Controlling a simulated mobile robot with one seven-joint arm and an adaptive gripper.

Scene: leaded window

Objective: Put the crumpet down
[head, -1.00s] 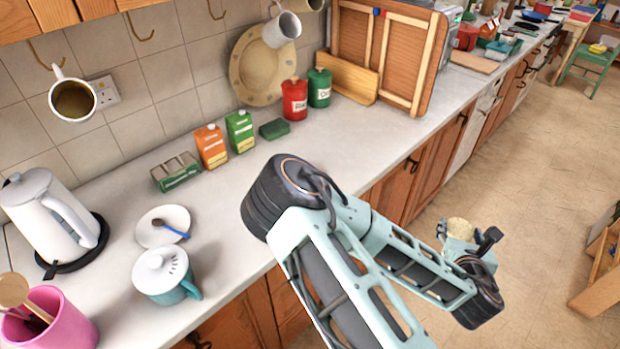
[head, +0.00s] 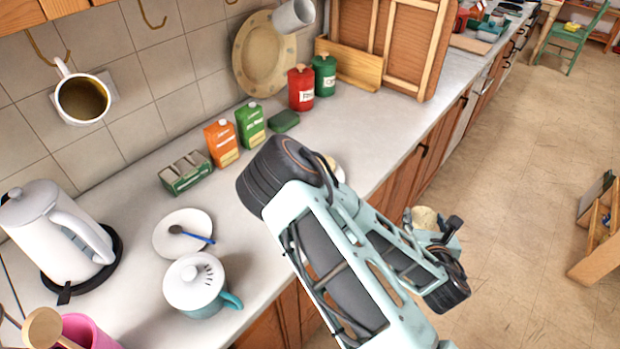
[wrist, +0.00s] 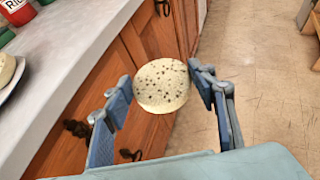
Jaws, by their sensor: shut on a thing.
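My gripper (wrist: 162,88) is shut on a round, pale crumpet (wrist: 161,86) with small dark holes. In the wrist view the crumpet sits between the two blue fingers, in front of the wooden cupboard doors. In the head view the crumpet (head: 425,218) is out beyond the counter's front edge, above the floor. A plate (wrist: 14,88) with a pale item on it is cut off at the left of the wrist view. In the head view my arm hides most of that area of the counter (head: 365,135).
A saucer (head: 168,247) with a blue-handled spoon (head: 194,234), a lidded teal pot (head: 197,287) and a kettle (head: 55,225) stand on the left. Cartons (head: 221,143) and a red canister (head: 301,88) stand along the wall. The floor (head: 520,170) at right is open.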

